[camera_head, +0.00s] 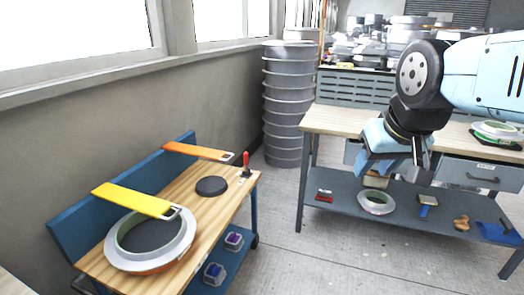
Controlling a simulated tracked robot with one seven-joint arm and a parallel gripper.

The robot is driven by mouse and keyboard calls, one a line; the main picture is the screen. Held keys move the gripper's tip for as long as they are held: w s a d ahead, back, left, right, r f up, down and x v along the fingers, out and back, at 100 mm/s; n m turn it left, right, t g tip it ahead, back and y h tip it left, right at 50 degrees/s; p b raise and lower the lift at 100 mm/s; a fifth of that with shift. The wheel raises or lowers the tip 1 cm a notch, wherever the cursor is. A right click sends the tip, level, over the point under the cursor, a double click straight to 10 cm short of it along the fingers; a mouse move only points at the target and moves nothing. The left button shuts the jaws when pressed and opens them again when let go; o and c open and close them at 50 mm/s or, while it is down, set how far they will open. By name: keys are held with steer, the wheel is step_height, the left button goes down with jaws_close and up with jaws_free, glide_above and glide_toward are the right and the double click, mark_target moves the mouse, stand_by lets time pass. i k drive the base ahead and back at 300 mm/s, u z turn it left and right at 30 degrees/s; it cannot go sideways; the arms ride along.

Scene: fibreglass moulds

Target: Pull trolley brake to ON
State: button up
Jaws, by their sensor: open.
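The trolley (222,200) has a wooden top and a blue back panel and stands at the lower left. A small lever with a red handle (246,158) stands roughly upright at the top's far right corner; it looks like the brake. Any ON marking is too small to read. My gripper (400,172) hangs open and points down at the right, in front of the workbench. It is well apart from the red lever, to its right, and nothing shows between its fingers.
On the trolley are a ring mould (117,252), a dark disc (212,186), a yellow strap (135,199) and an orange strap (195,151). A tall stack of grey rings (288,105) stands behind. The workbench (330,121) is at right. Floor between trolley and workbench is clear.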

mark_target(246, 154)
steer(key=z, duration=0.25)
steer(key=i, duration=1.1)
steer(key=u, duration=0.4)
steer(key=i, duration=0.8)
steer(key=u, duration=0.45)
steer(key=k, duration=0.9)
steer(key=u, duration=0.2)
steer(key=i, duration=0.9)
steer(key=z, duration=0.1)
